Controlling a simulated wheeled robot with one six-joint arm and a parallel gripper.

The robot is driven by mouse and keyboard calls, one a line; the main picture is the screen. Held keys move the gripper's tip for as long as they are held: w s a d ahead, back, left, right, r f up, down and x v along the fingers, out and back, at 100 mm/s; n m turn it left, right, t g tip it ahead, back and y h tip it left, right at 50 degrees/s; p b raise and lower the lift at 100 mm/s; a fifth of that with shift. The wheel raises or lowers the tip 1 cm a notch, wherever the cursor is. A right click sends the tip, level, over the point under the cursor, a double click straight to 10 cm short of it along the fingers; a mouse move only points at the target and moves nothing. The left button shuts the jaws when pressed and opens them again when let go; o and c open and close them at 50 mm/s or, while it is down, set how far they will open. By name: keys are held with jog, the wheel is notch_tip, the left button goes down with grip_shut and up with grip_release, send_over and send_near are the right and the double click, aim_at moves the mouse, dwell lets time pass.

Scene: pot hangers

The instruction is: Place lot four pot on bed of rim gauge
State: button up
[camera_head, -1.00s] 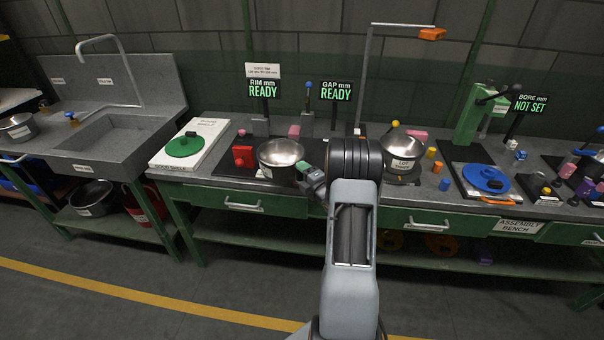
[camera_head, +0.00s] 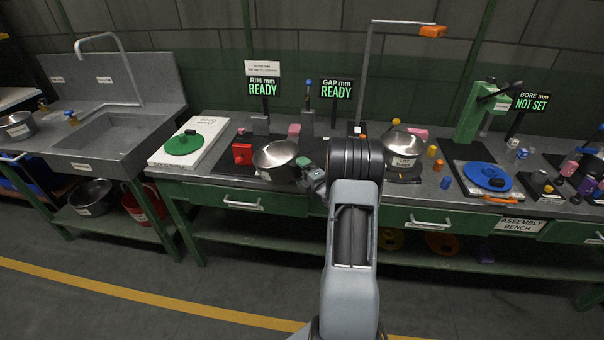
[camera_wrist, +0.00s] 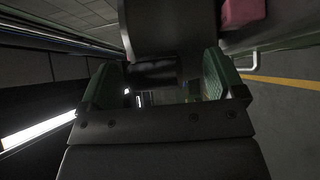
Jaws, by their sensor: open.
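A steel pot (camera_head: 276,154) sits on the dark bed of the rim gauge (camera_head: 228,166), below the RIM mm sign reading READY. It looks tilted, and the small writing on its label is unreadable. My gripper (camera_head: 309,172) is at the pot's right side, with green-tipped jaws. In the wrist view my gripper (camera_wrist: 160,85) is open, with a dark bar, perhaps the pot's handle (camera_wrist: 152,73), between the jaws and the dark pot wall (camera_wrist: 170,30) beyond. My arm hides part of the bench to the right. A second labelled steel pot (camera_head: 403,143) stands right of my arm.
A red block (camera_head: 242,154) stands left of the pot. A green disc (camera_head: 184,143) lies on a white board to the left. A tall post with an orange end (camera_head: 432,32) rises behind my arm. A blue disc (camera_head: 486,177) lies at right.

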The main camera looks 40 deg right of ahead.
jog(key=shift+r, duration=0.1)
jog(key=s+b, duration=0.1)
jog(key=s, duration=1.1)
jog(key=w+a+r+m+g+h, duration=0.35)
jog(key=a+r+m+g, duration=0.4)
jog(key=a+m, duration=0.25)
jog(key=s+a+r+m+g+y, duration=0.2)
jog(key=s+a+m+g, duration=0.5)
jog(key=s+a, duration=0.9)
jog(key=shift+s+a+r+m+y+p, duration=0.3)
jog(key=shift+s+a+m+y+p, duration=0.1)
jog(key=shift+a+m+y, duration=0.25)
jog(key=shift+c, duration=0.3)
